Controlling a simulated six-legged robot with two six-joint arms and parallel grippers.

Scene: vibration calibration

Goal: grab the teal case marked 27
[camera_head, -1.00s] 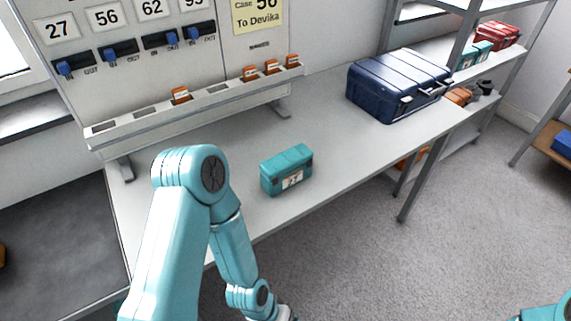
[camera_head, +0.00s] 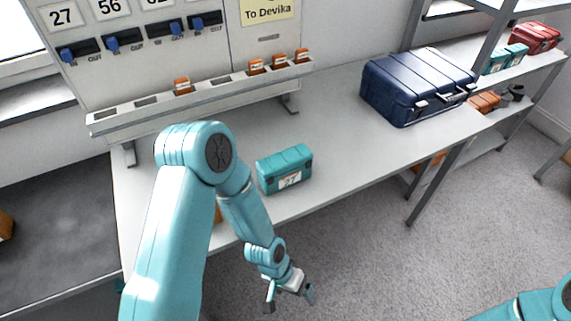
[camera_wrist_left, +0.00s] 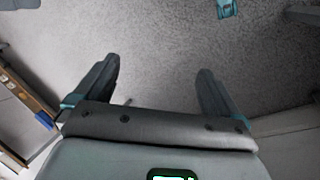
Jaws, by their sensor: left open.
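The teal case marked 27 (camera_head: 285,168) stands upright on the grey table, its white label facing me. My left gripper (camera_head: 290,294) is below and in front of the table edge, over the carpet, apart from the case. In the left wrist view my left gripper (camera_wrist_left: 158,95) has its two dark fingers spread wide with nothing between them, and grey carpet lies beyond. The case cannot be made out in that view. Part of my right arm shows at the lower right of the head view; its gripper is out of the picture.
A large dark blue case (camera_head: 418,85) stands farther right. A panel with blue switches (camera_head: 113,42) and a slotted rail with orange tags (camera_head: 182,86) stand behind. Shelves at right hold a red case (camera_head: 537,37) and teal cases.

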